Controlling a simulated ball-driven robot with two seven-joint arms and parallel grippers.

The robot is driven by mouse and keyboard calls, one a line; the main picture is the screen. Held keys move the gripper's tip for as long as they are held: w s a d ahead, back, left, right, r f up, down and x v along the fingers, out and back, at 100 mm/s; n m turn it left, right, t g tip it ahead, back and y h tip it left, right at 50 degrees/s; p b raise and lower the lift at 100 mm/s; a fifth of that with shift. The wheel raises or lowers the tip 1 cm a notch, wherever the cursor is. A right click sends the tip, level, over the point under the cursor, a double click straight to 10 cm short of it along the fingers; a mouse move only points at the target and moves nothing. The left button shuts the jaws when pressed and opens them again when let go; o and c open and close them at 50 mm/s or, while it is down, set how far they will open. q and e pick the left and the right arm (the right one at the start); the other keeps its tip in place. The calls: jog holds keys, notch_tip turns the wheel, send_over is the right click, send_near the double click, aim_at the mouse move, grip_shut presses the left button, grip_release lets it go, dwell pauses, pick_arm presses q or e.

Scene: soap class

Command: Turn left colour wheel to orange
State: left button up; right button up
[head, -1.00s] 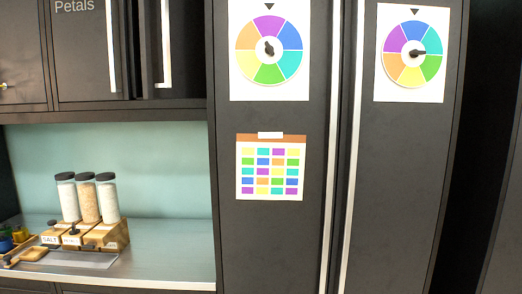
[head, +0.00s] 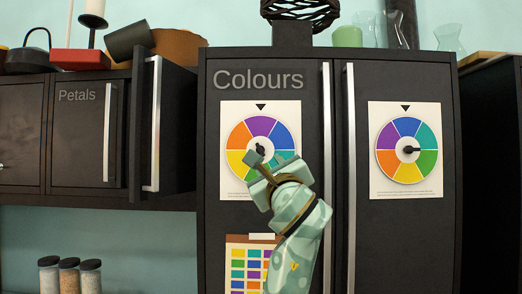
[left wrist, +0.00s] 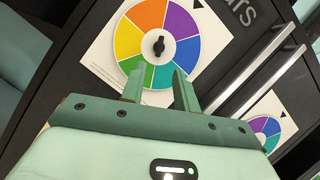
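The left colour wheel (head: 236,148) is on a white card on the dark cabinet's left door. A black pointer triangle (head: 261,107) is above it, with the purple segment under it. Orange is at the upper left, beside purple. My left gripper (head: 268,160) is in front of the wheel and hides its lower right part. In the left wrist view the gripper (left wrist: 158,85) is open and empty. Its fingers are apart and overlap the wheel's (left wrist: 140,25) lower edge. The black centre knob (left wrist: 159,44) lies beyond the fingertips, between their lines. My right gripper is not in view.
A second colour wheel (head: 389,140) is on the right door. Two long vertical handles (head: 351,220) stand out between the doors, right of my gripper. A colour chart (head: 236,265) hangs below the left wheel. An open cupboard door (head: 143,130) juts out at left.

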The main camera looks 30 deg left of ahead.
aim_at(261, 150)
pick_arm(q)
jog(key=p+x, duration=0.2)
jog(key=x, duration=0.9)
jog(key=shift+a, duration=0.15)
jog(key=shift+w, duration=0.1)
grip_shut()
